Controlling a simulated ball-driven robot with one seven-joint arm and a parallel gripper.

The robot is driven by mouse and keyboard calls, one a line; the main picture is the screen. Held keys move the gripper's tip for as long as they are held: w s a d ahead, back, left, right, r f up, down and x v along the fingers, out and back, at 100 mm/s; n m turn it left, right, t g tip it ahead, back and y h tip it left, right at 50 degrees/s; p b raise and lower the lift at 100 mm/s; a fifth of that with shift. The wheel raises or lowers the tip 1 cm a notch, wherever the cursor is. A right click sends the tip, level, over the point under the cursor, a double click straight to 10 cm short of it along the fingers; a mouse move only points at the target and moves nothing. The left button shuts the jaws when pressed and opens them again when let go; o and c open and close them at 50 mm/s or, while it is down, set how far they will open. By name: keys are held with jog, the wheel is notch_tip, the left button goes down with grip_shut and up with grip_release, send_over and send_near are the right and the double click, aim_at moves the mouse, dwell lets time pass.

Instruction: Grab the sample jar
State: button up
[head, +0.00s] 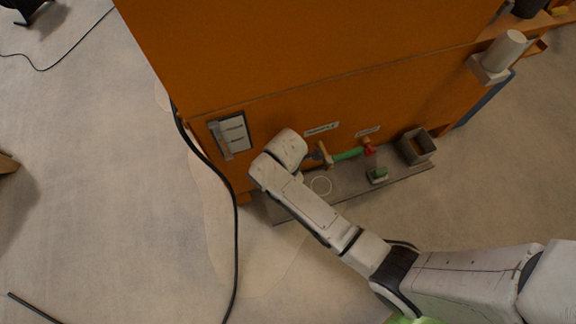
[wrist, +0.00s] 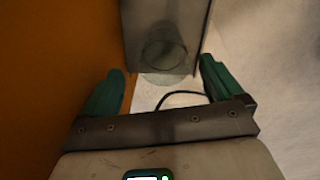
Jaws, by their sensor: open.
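A clear, see-through round shape, apparently the sample jar (wrist: 165,52), shows in the wrist view at the near end of a grey ledge (wrist: 145,14). My gripper (wrist: 162,68) is open, with its two green fingers wide apart and nothing between their pads that I can see touching. The jar appears beyond and between the fingertips; its distance is hard to tell. In the head view, a pale ring (head: 320,185) lies on the grey ledge (head: 346,190); I cannot tell whether it is the jar's rim or a mark.
An orange cabinet (head: 300,60) rises behind the ledge. A green handle (head: 348,154), a red handle (head: 369,149), a small green-topped piece (head: 379,173) and an open grey box (head: 418,147) are nearby. A black cable (head: 233,215) runs down the left side. Floor beyond is open.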

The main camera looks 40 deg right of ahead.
jog(key=f+b, duration=0.1)
jog(key=f, duration=0.1)
jog(key=f+b, duration=0.1)
jog(key=f, duration=0.1)
jog(key=f+b, duration=0.1)
jog(key=f, duration=0.1)
jog(key=shift+s+d+b, duration=0.2)
jog(key=shift+s+b, duration=0.15)
jog(key=shift+b, duration=0.05)
jog(key=shift+r, duration=0.1)
jog(key=shift+c, duration=0.2)
jog(key=c, duration=1)
